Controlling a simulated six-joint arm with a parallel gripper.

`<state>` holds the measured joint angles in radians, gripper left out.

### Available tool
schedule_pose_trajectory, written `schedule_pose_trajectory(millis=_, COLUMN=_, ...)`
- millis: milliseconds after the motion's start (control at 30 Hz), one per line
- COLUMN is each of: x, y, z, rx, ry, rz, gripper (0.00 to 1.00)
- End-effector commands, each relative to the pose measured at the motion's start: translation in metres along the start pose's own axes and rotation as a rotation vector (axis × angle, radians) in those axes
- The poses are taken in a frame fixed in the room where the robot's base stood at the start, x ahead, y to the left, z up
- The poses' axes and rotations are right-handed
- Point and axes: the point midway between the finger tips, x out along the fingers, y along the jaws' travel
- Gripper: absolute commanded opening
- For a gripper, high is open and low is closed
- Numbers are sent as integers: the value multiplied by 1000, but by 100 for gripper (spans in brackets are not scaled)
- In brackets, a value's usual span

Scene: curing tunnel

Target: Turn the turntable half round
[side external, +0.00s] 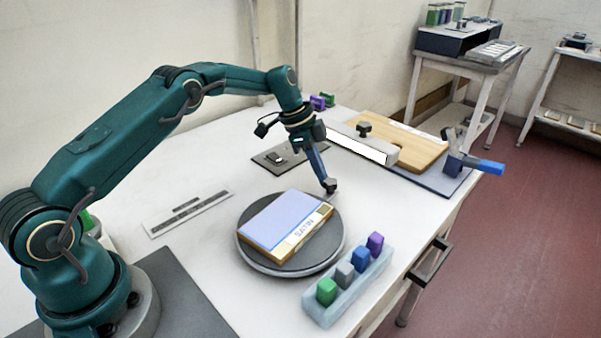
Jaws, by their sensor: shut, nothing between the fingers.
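The turntable (262,266) is a dark round disc on the white table. A flat box or book (277,221) with a lilac top and a cream, lettered edge strip lies on it. My gripper (331,187) is shut and empty, with its tip at the far right rim of the turntable, close to the box's far right corner. I cannot tell whether the tip touches the rim or the box.
A rack (345,290) with green, grey, blue and purple blocks stands just right of the turntable. A flat ruler-like plate (187,213) lies to the left. Behind are a dark plate (270,160) and a wooden board (400,145) with a clamp bar. Table is clear between.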

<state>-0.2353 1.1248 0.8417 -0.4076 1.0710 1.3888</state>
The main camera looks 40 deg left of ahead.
Motion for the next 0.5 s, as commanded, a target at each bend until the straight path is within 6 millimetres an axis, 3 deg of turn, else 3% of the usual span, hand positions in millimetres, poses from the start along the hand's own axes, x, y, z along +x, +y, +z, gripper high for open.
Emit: schedule_pose_trajectory(millis=500, x=8, y=6, z=-18, rx=1, ry=-1, rz=1, gripper=0)
